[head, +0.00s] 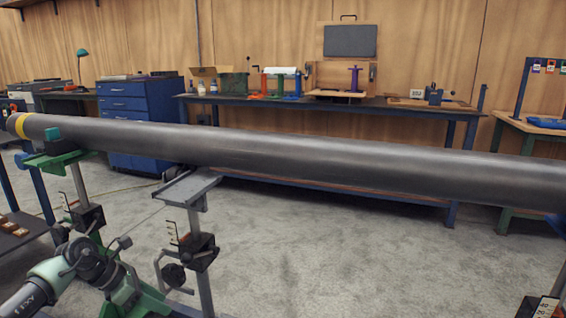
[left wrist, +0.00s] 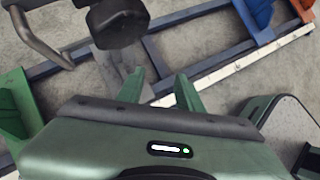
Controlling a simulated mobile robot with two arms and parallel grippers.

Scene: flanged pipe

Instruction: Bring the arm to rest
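The long dark grey pipe (head: 300,155) runs across the whole head view, with a yellow band near its left end. It rests at the left on a green-topped stand (head: 62,158). My left gripper (head: 130,292) is low at the lower left, below the pipe and near the stands' cranks. In the left wrist view its two green fingers (left wrist: 160,88) stand apart, with nothing visible between them. A black crank knob (left wrist: 118,22) is just beyond the fingers; whether it touches my gripper cannot be told. My right gripper is in neither view.
A second stand (head: 188,190) with a flat grey top is right of the first. A blue workbench (head: 440,108) with tools and a blue drawer cabinet (head: 128,100) line the wall. Blue frame rails (left wrist: 208,75) lie below my left gripper.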

